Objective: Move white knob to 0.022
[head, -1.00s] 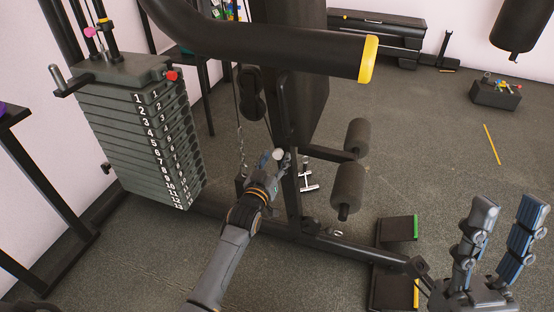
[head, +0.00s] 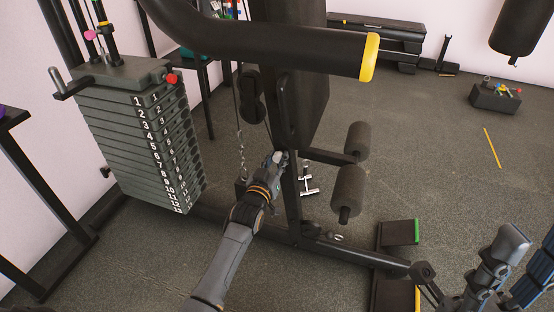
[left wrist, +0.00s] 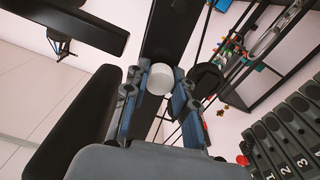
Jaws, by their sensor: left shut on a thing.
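The white knob (left wrist: 161,78) is a small round white cap on the dark upright of the weight machine. In the left wrist view it sits between the two fingers of my left gripper (head: 277,160), which is shut on it. In the head view the hand covers most or all of the knob. My right gripper (head: 525,255) is at the lower right of the head view, with its two blue-grey fingers apart and nothing between them.
A numbered weight stack (head: 145,135) stands to the left of my left arm. A thick black bar with a yellow end (head: 369,57) crosses above. Foam rollers (head: 348,190) stick out right of the upright. Open floor lies further right.

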